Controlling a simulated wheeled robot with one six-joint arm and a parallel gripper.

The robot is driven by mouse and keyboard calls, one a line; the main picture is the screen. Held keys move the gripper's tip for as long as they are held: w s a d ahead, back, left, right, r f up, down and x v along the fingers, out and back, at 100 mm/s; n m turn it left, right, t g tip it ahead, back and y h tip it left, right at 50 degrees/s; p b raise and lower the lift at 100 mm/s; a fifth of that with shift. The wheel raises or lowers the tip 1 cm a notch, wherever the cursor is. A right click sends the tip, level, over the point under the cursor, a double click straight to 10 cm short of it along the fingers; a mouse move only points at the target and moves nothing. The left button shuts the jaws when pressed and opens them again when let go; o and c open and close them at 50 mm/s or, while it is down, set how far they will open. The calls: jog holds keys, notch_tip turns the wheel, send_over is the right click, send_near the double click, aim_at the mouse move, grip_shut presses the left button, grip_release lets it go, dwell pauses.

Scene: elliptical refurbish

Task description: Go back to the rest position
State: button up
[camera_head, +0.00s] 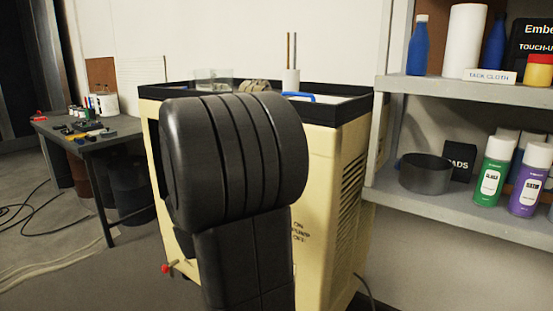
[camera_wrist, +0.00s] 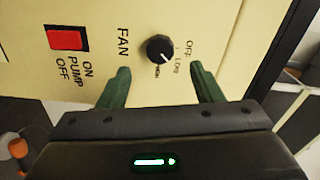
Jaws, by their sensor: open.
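My gripper (camera_wrist: 160,88) shows in the wrist view with its two dark green fingers apart and nothing between them. Just beyond the fingertips is a black fan knob (camera_wrist: 160,49) on a cream panel (camera_wrist: 210,15). A red pump switch (camera_wrist: 66,38) sits to the left of the knob. Whether the fingers touch the panel cannot be told. In the head view my dark arm covers much of the cream machine (camera_head: 325,190), and my gripper is hidden.
The cream machine has a black-rimmed top with a white cylinder (camera_head: 290,83) on it. A grey shelf (camera_head: 440,203) with spray cans (camera_head: 492,172) and bottles stands at right. A dark workbench (camera_head: 92,138) with small items stands at left. Cables (camera_head: 30,215) lie on the floor.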

jog(key=x, duration=0.7)
jog(key=s+a+n+p, duration=0.4)
jog(key=s+n+p, duration=0.2)
jog(key=n, duration=0.3)
jog(key=shift+a+p, duration=0.3)
jog(key=shift+p, duration=0.15)
jog(key=shift+s+d, duration=0.1)
jog(key=shift+s, duration=0.2)
